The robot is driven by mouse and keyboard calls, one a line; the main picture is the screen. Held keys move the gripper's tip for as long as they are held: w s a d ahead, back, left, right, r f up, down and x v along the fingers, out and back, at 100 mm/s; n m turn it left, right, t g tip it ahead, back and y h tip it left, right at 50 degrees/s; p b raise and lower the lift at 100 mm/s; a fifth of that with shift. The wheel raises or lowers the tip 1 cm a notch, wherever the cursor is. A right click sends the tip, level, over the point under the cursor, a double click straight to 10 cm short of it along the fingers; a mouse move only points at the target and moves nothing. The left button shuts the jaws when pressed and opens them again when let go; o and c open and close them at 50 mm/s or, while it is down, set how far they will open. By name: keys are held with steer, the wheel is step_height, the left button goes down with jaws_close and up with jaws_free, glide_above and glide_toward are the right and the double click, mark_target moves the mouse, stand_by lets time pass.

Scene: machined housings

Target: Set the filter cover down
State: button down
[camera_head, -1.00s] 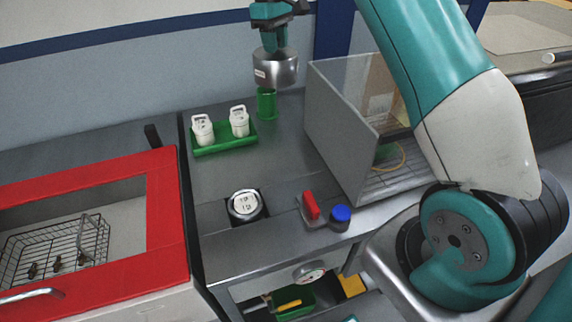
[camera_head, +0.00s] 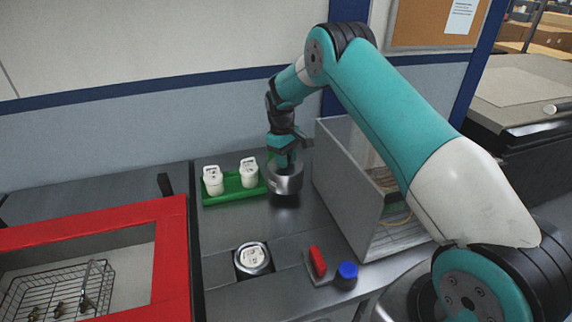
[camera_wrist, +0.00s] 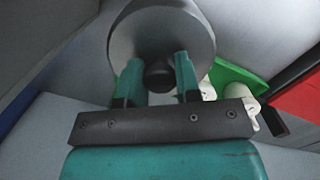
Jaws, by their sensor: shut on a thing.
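The filter cover (camera_head: 285,181) is a round, shiny metal cap. It is low over the grey worktop, right of the green tray, with a dark shadow under it; I cannot tell whether it touches the surface. My gripper (camera_head: 284,160) is above it. In the wrist view the cover (camera_wrist: 160,28) fills the top middle, and my gripper's two teal fingers (camera_wrist: 158,78) are shut on its dark knob (camera_wrist: 158,74). The cover looks about level in the head view.
The green tray (camera_head: 219,199) with two white canisters stands close left. In front are a round white-topped fitting (camera_head: 253,258), a red switch (camera_head: 317,261) and a blue knob (camera_head: 347,272). The red-framed basin (camera_head: 170,250) is left.

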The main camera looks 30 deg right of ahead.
steer(key=shift+f+p, duration=0.5)
steer(key=shift+f, duration=1.35)
steer(key=shift+f, duration=0.1)
steer(key=c, duration=0.8)
jaws_free()
